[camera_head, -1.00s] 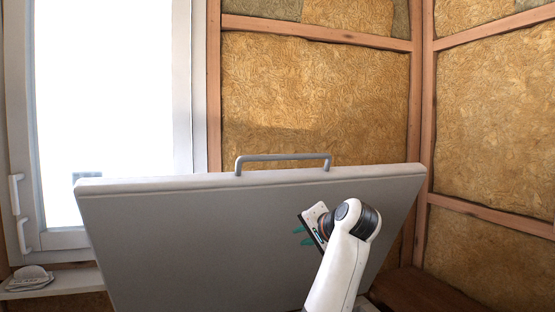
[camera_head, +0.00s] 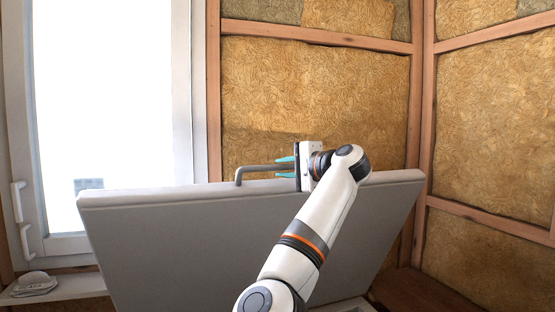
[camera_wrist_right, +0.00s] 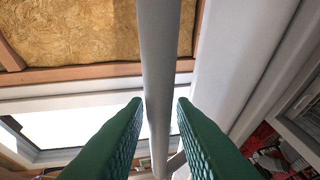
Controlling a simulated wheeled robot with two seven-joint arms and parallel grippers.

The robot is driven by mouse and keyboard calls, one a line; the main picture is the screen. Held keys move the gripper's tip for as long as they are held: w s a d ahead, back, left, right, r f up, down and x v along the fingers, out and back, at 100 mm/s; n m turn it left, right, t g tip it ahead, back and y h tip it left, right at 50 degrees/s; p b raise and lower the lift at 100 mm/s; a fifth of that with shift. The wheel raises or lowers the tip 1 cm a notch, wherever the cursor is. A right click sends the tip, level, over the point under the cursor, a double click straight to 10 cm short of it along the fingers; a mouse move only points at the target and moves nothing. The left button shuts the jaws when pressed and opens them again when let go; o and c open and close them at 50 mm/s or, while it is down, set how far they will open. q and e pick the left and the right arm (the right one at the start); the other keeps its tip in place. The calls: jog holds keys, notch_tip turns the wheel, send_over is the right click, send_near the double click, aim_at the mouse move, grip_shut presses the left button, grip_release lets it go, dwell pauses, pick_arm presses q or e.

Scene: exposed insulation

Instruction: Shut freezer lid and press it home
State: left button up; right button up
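The freezer lid (camera_head: 230,240) is a large grey panel standing raised and tilted in the head view. Its grey bar handle (camera_head: 262,169) sits on the upper edge, with its right part hidden behind my right gripper. My right gripper (camera_head: 286,168) is at this handle, its teal fingers pointing left. In the right wrist view, the handle bar (camera_wrist_right: 158,70) runs between the two green fingers (camera_wrist_right: 161,102). Thin gaps show between bar and fingertips, so the fingers look open around it. My left gripper is not in view.
A bright window (camera_head: 110,95) with white handles stands at the left, above a sill (camera_head: 75,287) holding a small pale object. Insulated walls with wooden beams (camera_head: 315,35) close the back and right. A dark brown surface (camera_head: 425,292) is at lower right.

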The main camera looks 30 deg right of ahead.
jog(key=shift+p+x, duration=0.45)
jog(key=shift+x, duration=1.1)
grip_shut()
jog(key=shift+f, duration=0.15)
